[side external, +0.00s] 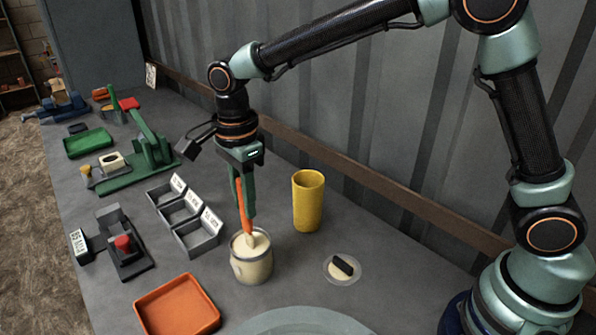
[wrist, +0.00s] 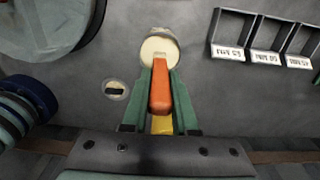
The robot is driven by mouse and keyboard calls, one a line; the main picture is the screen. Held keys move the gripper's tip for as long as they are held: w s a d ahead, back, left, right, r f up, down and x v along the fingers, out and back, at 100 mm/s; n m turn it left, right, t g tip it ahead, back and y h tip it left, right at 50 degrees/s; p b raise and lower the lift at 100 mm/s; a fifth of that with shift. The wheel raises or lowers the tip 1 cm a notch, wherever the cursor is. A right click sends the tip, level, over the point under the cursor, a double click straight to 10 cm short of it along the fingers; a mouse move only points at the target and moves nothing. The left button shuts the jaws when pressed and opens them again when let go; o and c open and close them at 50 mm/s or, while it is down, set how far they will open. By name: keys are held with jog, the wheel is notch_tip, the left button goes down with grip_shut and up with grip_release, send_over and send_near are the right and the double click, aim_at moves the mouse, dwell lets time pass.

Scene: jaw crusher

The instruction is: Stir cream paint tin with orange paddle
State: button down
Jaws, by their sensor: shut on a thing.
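The cream paint tin (side external: 252,265) stands upright on the grey bench, with cream paint showing at its open top. It also shows in the wrist view (wrist: 158,49). My gripper (side external: 243,200) is above the tin, its green fingers shut on the orange paddle (side external: 242,206). The paddle points down and its pale lower end is in the tin's mouth. In the wrist view my gripper (wrist: 160,98) has the orange handle of the paddle (wrist: 160,92) between its fingers. How deep the paddle's tip reaches is hidden by the tin wall.
A yellow cylinder (side external: 308,201) stands right of the tin. A small round dish with a dark bar (side external: 342,268) lies to the right. An orange tray (side external: 177,306), labelled grey bins (side external: 185,213) and a red-button device (side external: 123,245) are to the left. A corrugated wall runs behind.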

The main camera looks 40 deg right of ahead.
jog(key=shift+r, duration=0.15)
jog(key=shift+r, duration=3.65)
